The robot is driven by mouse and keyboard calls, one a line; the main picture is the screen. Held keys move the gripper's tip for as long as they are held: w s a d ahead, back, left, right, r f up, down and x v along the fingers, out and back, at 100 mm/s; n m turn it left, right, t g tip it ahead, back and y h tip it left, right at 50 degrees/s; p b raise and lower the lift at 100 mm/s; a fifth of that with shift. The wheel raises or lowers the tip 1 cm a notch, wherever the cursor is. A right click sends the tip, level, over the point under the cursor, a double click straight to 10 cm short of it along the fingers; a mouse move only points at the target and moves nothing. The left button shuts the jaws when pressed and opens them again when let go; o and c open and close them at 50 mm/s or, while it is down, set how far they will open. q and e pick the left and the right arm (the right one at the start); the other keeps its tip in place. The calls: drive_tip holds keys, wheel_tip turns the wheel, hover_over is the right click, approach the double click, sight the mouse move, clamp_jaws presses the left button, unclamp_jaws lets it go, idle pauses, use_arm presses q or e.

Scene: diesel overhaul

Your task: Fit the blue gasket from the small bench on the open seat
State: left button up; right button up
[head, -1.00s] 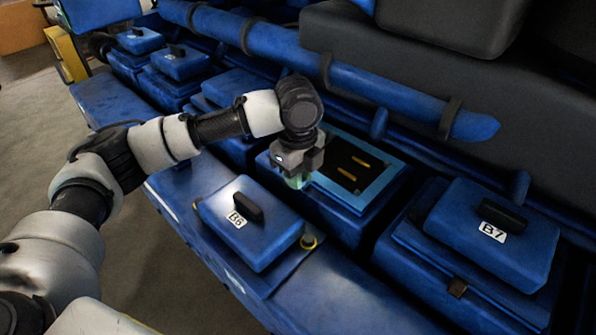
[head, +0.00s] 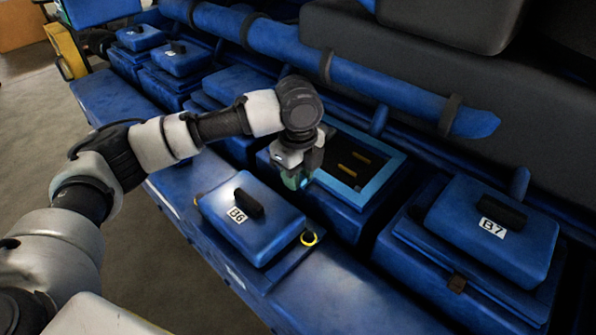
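The light blue rectangular gasket (head: 384,181) lies at the top of the open seat, a blue box (head: 335,217) with a dark opening and two brass-coloured bars inside. It frames the opening, and its left part is hidden behind my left gripper. My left gripper (head: 296,181) points down at the gasket's left edge, with greenish fingertips close together. I cannot tell whether the fingers pinch the gasket or only stand beside it. My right gripper is not in view.
A blue cover marked B6 (head: 262,228) lies on the ledge in front of the open seat. A closed cover marked B7 (head: 470,248) is to the right. A thick blue pipe (head: 290,45) runs behind the boxes. The ledge (head: 345,305) is clear at the front right.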

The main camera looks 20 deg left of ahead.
use_arm(q)
drive_tip(key=shift+o, duration=0.8)
drive_tip(key=shift+s, duration=0.1)
drive_tip(key=shift+w+r, duration=0.15)
drive_tip(key=shift+w, duration=0.05)
wheel_tip(320, 180, up, 11)
drive_tip(key=b, duration=0.3)
drive_tip(key=shift+f, duration=0.2)
